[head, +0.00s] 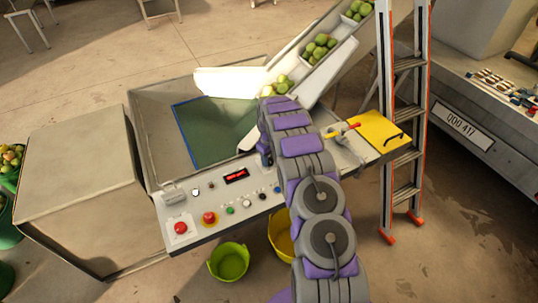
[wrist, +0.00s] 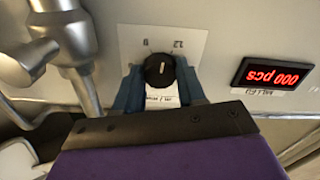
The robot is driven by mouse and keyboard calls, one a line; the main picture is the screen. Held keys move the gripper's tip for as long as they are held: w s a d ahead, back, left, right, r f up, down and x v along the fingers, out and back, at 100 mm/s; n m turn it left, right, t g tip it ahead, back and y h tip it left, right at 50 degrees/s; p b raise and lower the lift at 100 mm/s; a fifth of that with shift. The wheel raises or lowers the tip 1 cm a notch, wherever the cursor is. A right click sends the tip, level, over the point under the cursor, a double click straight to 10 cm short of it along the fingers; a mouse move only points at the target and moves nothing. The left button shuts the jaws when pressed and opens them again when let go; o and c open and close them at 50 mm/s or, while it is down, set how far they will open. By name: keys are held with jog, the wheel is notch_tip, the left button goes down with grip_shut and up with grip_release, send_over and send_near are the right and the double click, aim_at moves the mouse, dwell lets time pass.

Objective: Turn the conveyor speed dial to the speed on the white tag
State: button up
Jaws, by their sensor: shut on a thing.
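The black speed dial (wrist: 158,71) shows in the wrist view, on a white scale plate (wrist: 192,43) with small numerals that look upside down. A white line on the dial's face stands nearly upright in the picture. My gripper (wrist: 160,78) has its two blue-grey fingers on either side of the dial, shut on it. Small print below the dial is partly covered and not readable. In the head view my arm hides the dial and most of the gripper. I cannot make out the white tag's speed in either view.
The control panel carries a red display (head: 236,176), a red stop button (head: 209,218) and another red button (head: 180,228). A ladder (head: 407,120) stands right; green (head: 229,262) and yellow (head: 281,240) buckets sit below.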

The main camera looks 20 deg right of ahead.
jog(key=m+p, duration=0.1)
jog(key=m, duration=0.1)
jog(key=m+p, duration=0.2)
jog(key=m, duration=0.1)
jog(key=shift+w+r+m, duration=0.15)
jog(key=shift+r+m, duration=0.05)
jog(key=shift+m, duration=0.1)
dwell(0.4)
jog(key=o, duration=1.1)
jog(key=shift+f, duration=0.15)
jog(key=shift+c, duration=0.2)
notch_tip(320, 180, up, 17)
jog(key=p, duration=0.2)
jog(key=shift+d, duration=0.1)
